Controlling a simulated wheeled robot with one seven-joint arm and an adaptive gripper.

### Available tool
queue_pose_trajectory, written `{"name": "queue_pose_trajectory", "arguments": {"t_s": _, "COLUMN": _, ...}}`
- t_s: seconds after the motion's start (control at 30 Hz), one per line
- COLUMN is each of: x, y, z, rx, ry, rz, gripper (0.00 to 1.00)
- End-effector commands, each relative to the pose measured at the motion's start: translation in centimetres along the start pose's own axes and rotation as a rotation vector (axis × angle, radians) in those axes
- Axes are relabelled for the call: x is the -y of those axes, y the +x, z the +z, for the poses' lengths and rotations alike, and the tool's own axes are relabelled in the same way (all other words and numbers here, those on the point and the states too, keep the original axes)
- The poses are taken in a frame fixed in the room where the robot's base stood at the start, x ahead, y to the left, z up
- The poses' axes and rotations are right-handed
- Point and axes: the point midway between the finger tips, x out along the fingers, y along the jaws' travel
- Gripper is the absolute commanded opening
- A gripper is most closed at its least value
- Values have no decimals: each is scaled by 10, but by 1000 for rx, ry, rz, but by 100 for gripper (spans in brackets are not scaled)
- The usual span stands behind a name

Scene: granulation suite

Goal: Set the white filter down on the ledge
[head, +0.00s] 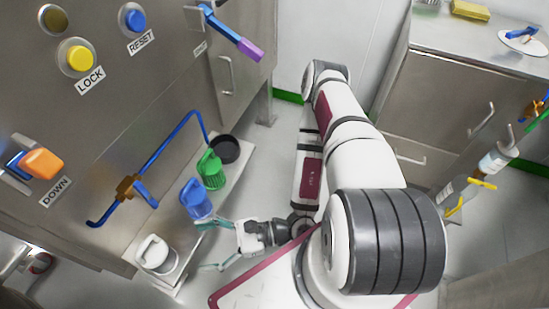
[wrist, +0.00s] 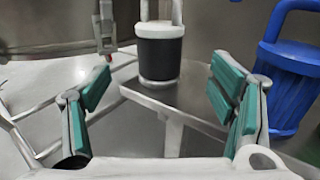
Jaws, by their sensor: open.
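The white filter (head: 155,254) stands upright on the near end of the metal ledge (head: 232,177), below the panel. In the wrist view the white filter (wrist: 158,52) shows a white top and handle over a dark body, and its base rests on the ledge (wrist: 190,101) near the end. My gripper (head: 209,246) is open and empty, just off the ledge's edge. In the wrist view its green-padded fingers (wrist: 160,80) are spread wide, with the filter beyond and between them, apart from both.
A blue filter (head: 196,200) stands close by on the ledge; it also shows in the wrist view (wrist: 288,75). Behind it are a green filter (head: 211,170) and a black round holder (head: 225,149). A blue pipe (head: 165,143) runs above the ledge. Floor is free beside it.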

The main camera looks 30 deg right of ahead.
Motion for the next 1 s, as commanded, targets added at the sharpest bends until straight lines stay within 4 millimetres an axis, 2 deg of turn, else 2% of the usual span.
{"name": "queue_pose_trajectory", "arguments": {"t_s": 0.17, "x": 14, "y": -5, "z": 22, "rx": 18, "ry": -81, "rz": 72, "gripper": 78}}
{"name": "queue_pose_trajectory", "arguments": {"t_s": 0.3, "x": 29, "y": -13, "z": 59, "rx": 41, "ry": -200, "rz": 195, "gripper": 78}}
{"name": "queue_pose_trajectory", "arguments": {"t_s": 0.5, "x": 36, "y": -24, "z": 114, "rx": 54, "ry": -363, "rz": 399, "gripper": 78}}
{"name": "queue_pose_trajectory", "arguments": {"t_s": 0.8, "x": 25, "y": -46, "z": 186, "rx": 8, "ry": -594, "rz": 721, "gripper": 78}}
{"name": "queue_pose_trajectory", "arguments": {"t_s": 1.0, "x": 11, "y": -66, "z": 226, "rx": -72, "ry": -745, "rz": 931, "gripper": 78}}
